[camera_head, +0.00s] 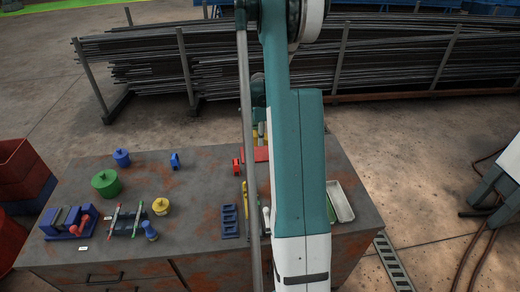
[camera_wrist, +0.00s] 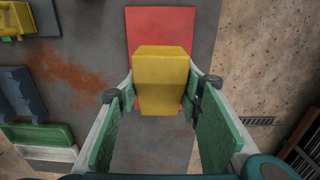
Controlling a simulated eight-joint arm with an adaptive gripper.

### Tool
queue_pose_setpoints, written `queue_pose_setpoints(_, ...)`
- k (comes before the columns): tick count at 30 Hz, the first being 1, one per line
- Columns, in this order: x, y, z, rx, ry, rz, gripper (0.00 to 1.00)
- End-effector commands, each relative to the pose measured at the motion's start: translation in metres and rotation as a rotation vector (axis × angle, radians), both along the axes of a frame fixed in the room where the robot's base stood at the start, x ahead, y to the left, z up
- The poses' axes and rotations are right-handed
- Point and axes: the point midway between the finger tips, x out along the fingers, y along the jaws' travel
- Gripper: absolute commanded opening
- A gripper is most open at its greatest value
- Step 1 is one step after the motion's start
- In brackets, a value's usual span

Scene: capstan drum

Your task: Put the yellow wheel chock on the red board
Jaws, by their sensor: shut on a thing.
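The yellow wheel chock (camera_wrist: 162,72) is between the green-padded fingers of my gripper (camera_wrist: 161,98) in the wrist view, and the gripper is shut on it. The red board (camera_wrist: 160,26) lies flat on the table beyond the chock, which covers the board's near part in this view. I cannot tell whether the chock touches the board. In the head view a strip of the red board (camera_head: 261,154) shows left of my arm. My arm hides most of the gripper and chock there.
The table (camera_head: 195,185) has bare room left of the board. A blue rack (camera_head: 230,221) stands nearer. A white tray (camera_head: 343,201) lies right of my arm. Green, blue and yellow weights (camera_head: 106,183) and a blue-red vise (camera_head: 68,222) stand at the left.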

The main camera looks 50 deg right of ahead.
Motion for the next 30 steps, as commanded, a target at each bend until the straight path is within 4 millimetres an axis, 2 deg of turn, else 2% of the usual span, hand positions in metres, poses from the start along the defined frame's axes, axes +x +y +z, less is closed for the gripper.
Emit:
queue_pose_setpoints(3, 0.0, 0.0, -0.017, 0.0, 0.0, 0.0, 0.19)
queue_pose_setpoints(6, 0.0, 0.0, -0.026, 0.0, 0.0, 0.0, 0.19)
queue_pose_setpoints(20, 0.0, 0.0, -0.032, 0.0, 0.0, 0.0, 0.19)
queue_pose_setpoints(30, 0.0, 0.0, -0.062, 0.0, 0.0, 0.0, 0.19)
